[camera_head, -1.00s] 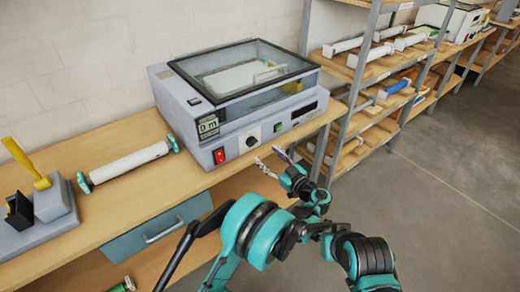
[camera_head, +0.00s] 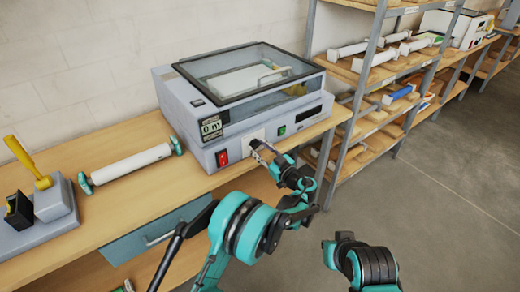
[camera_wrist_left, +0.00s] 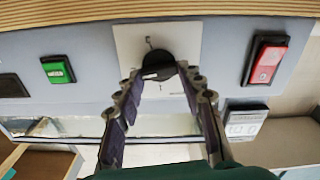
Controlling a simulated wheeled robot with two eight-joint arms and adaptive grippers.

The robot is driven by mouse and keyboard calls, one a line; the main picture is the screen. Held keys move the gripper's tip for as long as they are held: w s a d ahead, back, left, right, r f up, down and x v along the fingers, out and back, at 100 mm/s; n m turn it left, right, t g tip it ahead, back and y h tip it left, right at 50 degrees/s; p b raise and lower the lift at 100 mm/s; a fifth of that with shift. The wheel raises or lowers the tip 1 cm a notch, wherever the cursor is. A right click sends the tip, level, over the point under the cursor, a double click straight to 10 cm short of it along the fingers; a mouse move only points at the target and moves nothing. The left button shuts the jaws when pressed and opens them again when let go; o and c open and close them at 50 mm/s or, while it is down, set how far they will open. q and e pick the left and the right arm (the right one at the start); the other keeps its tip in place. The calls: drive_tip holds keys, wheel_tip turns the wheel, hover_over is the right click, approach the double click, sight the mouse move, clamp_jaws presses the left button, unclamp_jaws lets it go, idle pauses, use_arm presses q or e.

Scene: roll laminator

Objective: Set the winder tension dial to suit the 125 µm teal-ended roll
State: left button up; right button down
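The winder tension dial (camera_wrist_left: 157,66) is a black round knob with a pale mark, on a white plate on the laminator's front (camera_head: 193,143). My left gripper (camera_head: 258,146) is at that plate and hides the dial in the head view. In the left wrist view its two fingers (camera_wrist_left: 162,76) are apart, with the dial between their tips; contact is unclear. The white roll with teal ends (camera_head: 131,163) lies on the bench left of the laminator. My right arm shows at the lower right; its gripper is out of view.
A red switch (camera_head: 221,158) and a green button (camera_head: 281,130) flank the dial plate. A small display (camera_head: 211,128) reads "0 m". A grey stand with a yellow handle (camera_head: 42,182) is at the bench's left. A shelf rack (camera_head: 364,75) stands to the right.

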use_arm(q)
drive_tip(key=c, duration=0.4)
drive_tip(key=shift+o, duration=0.2)
drive_tip(key=shift+m, duration=0.4)
drive_tip(key=m, duration=0.2)
drive_tip(key=shift+d+m+b, duration=0.1)
drive_tip(key=shift+m+b, duration=0.25)
drive_tip(key=shift+m, duration=0.05)
drive_tip(key=m, duration=0.3)
drive_tip(key=shift+m, duration=0.3)
drive_tip(key=m+b, duration=0.1)
drive_tip(key=m, duration=0.3)
drive_tip(key=shift+w+d+f, duration=0.1)
drive_tip(key=m, duration=0.4)
drive_tip(key=shift+m, duration=0.3)
drive_tip(key=shift+f, duration=0.1)
